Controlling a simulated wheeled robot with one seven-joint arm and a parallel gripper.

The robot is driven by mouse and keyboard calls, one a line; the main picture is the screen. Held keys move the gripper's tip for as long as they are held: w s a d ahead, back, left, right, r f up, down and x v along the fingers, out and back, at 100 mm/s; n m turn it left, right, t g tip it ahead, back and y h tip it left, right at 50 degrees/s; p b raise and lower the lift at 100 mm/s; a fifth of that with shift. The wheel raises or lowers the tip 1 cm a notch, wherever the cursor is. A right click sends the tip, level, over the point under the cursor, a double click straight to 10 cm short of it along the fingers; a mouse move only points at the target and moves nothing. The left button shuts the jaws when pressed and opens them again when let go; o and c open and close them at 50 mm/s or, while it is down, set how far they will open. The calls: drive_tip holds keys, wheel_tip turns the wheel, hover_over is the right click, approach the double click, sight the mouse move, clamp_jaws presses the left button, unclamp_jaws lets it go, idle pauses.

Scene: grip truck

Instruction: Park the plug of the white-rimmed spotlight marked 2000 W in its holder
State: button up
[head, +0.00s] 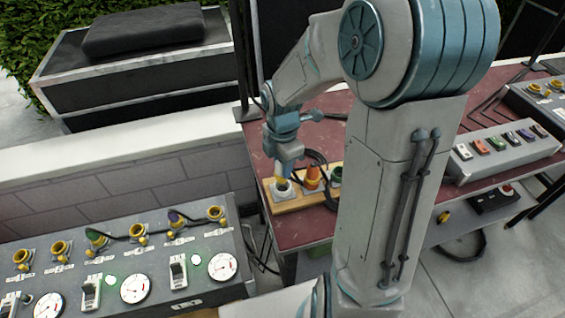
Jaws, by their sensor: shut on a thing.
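My gripper (283,170) points down over the left end of a wooden holder strip (292,205) on the dark red table. It is shut on a yellow plug (281,184), which is at or in the pale round seat at that end. I cannot tell how deep the plug sits. An orange plug (312,178) and a green one (337,174) stand in the strip to the right. My arm hides the strip's right part. The white-rimmed spotlight and its 2000 W mark are not in view.
A grey panel (130,262) with yellow sockets, switches and dials stands at the lower left. Dark cables loop right of my gripper. A grey box with coloured switches (508,150) stands on the table (300,233) at right. A low block wall (130,183) runs at left.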

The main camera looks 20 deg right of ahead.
drive_tip(key=shift+f, duration=0.2)
drive_tip(key=shift+d+f, duration=0.1)
drive_tip(key=shift+f, duration=0.2)
drive_tip(key=shift+f, duration=0.3)
idle(1.2)
drive_tip(key=shift+f+b, duration=1.1)
drive_tip(key=shift+f, duration=0.6)
idle(0.4)
drive_tip(key=o, duration=1.5)
drive_tip(key=shift+c, duration=0.2)
drive_tip(key=shift+r, duration=0.2)
drive_tip(key=shift+r+p, duration=2.4)
drive_tip(key=shift+p, duration=0.1)
